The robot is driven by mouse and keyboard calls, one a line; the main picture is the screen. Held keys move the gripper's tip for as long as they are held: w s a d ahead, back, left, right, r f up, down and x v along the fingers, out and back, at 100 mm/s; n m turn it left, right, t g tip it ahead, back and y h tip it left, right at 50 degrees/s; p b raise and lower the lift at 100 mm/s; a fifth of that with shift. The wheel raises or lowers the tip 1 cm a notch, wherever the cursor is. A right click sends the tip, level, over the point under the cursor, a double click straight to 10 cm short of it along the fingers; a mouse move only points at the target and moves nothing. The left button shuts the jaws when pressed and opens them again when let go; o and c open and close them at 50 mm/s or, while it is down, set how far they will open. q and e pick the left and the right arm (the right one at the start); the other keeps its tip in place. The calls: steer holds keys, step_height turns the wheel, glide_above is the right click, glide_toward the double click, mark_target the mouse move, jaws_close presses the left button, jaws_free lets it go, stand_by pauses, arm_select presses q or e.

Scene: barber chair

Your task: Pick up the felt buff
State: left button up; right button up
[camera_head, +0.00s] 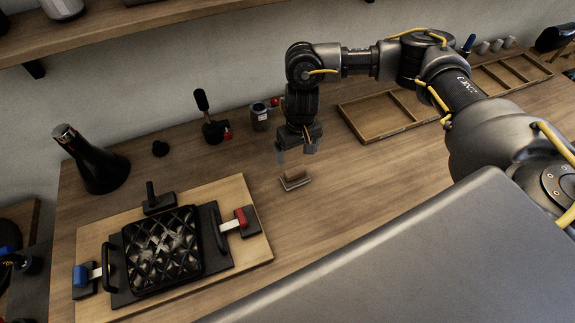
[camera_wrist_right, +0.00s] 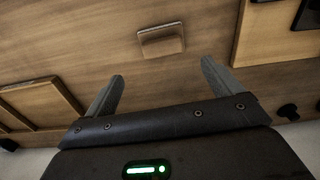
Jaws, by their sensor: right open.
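The felt buff appears to be the small tan-brown block (camera_head: 295,182) on the wooden table, just right of the light board. In the wrist view the block (camera_wrist_right: 161,41) lies ahead of the fingertips, roughly centred between them. My right gripper (camera_head: 297,149) points down above and slightly behind the block, apart from it. Its two fingers are spread in the wrist view (camera_wrist_right: 162,70), with nothing between them. My left gripper is not in view.
A light board (camera_head: 254,228) with a black quilted pad (camera_head: 161,248) and red and blue handled clamps lies at left. A black bottle (camera_head: 93,162), a jar (camera_head: 260,117) and a compartment tray (camera_head: 378,117) stand at the back. The table right of the block is clear.

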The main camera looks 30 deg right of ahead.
mark_target(295, 170)
steer(key=shift+s+f, duration=0.2)
steer(key=shift+f, duration=0.3)
steer(key=shift+s+f, duration=0.2)
steer(key=shift+f, duration=0.3)
steer(key=shift+w+a+f, duration=0.1)
steer(key=shift+w+f, duration=0.05)
steer(key=shift+f, duration=0.5)
steer(key=shift+w+f, duration=0.15)
steer(key=shift+f, duration=0.8)
steer(key=shift+s+f, duration=0.15)
steer(key=shift+f, duration=0.2)
steer(key=f, duration=0.3)
steer(key=shift+w+a+f, duration=0.2)
steer(key=shift+f, duration=0.45)
steer(key=c, duration=1.1)
arm_select(q)
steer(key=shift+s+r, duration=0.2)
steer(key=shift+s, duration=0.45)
steer(key=shift+p, duration=0.3)
arm_select(e)
steer(key=shift+r, duration=0.1)
